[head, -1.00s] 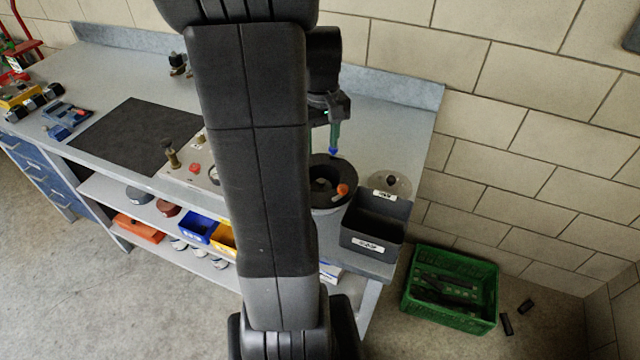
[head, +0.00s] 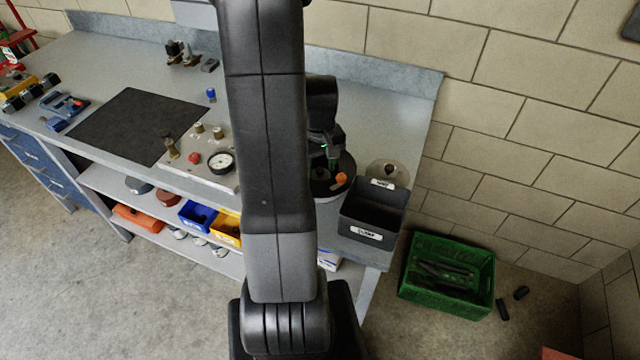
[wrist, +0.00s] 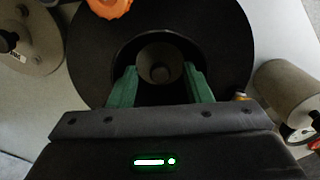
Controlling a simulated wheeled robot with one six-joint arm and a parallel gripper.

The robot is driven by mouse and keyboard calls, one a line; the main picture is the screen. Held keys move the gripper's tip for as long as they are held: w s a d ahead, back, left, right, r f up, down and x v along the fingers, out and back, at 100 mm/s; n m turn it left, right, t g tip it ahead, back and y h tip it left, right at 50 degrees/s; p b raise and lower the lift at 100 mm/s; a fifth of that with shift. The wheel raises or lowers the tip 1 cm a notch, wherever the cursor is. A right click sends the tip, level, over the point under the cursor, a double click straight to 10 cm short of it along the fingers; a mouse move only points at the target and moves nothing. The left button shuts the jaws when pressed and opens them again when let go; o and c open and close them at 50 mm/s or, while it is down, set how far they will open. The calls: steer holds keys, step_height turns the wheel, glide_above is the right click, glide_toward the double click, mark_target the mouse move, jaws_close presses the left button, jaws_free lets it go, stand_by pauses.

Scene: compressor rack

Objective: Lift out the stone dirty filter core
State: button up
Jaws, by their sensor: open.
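The stone-coloured filter core (wrist: 160,62) sits inside the round black housing (wrist: 232,60) in the wrist view; only its round top shows, with a small darker middle. My gripper (wrist: 158,72) is open, its two green fingers on either side of the core, with tips over the housing's bore. I cannot tell how deep the tips reach or whether they touch the core. In the head view my gripper (head: 332,163) is over the housing (head: 348,168) at the bench's right end. The core is hidden there.
An orange knob (wrist: 110,5) is on the housing's rim. A round lid with a dark knob (head: 388,172) lies behind a dark open bin (head: 372,210). A pale cylinder (wrist: 288,88) lies right of the housing. A gauge panel (head: 205,160) is left; a green crate (head: 447,275) is on the floor.

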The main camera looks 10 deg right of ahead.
steer(key=shift+c, duration=0.3)
jaws_close()
